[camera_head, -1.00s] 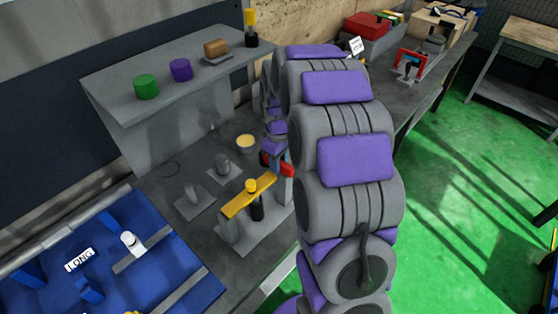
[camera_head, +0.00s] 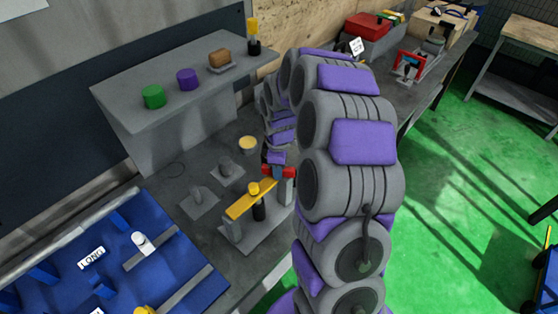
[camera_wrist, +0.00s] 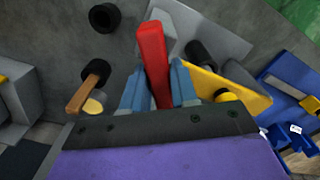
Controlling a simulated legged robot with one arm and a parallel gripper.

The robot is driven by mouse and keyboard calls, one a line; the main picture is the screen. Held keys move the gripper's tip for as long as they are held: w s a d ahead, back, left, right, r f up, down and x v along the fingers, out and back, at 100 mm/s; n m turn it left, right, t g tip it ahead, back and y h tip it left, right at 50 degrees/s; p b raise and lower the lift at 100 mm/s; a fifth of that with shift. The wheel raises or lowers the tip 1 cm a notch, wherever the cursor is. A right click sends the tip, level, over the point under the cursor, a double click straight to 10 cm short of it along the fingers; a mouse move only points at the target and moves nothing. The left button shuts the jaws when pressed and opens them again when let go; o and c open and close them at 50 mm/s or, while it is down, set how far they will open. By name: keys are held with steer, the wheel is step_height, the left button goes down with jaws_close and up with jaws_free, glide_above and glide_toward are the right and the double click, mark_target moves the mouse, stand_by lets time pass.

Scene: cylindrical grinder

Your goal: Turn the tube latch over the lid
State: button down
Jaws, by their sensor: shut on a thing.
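A red bar, which looks like the latch (camera_wrist: 152,55), lies between the blue fingers of my gripper (camera_wrist: 160,82) in the wrist view. The gripper is shut on it. In the head view the red latch (camera_head: 290,172) shows at the tip of my gripper (camera_head: 278,166), by a grey post. The yellow lid plate (camera_head: 240,205) with a round yellow knob (camera_head: 253,188) rests on the fixture over a black tube (camera_head: 259,210). In the wrist view the lid (camera_wrist: 203,80) lies to the right of the latch; the latch does not cross it. My fingers partly hide the latch.
A blue tray (camera_head: 65,250) stands at the left. A grey shelf (camera_head: 125,85) with green, purple and brown pieces stands behind. Small grey posts (camera_head: 197,195) and a yellow-topped cup (camera_head: 248,144) are near the fixture. My arm hides the bench at the right.

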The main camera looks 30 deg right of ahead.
steer(key=n+p, duration=0.2)
steer(key=n, duration=0.1)
steer(key=shift+s+a+r+p, duration=0.15)
steer(key=shift+s+a+p, duration=0.1)
steer(key=shift+p, duration=0.15)
steer(key=shift+s+n+p, duration=0.15)
steer(key=shift+n+p, duration=0.8)
steer(key=shift+n, duration=0.45)
steer(key=c, duration=1)
jaws_free()
steer(key=shift+o, duration=0.2)
step_height(320, 180, up, 17)
steer(key=p, duration=0.1)
steer(key=shift+p, duration=0.3)
steer(key=shift+d, duration=0.1)
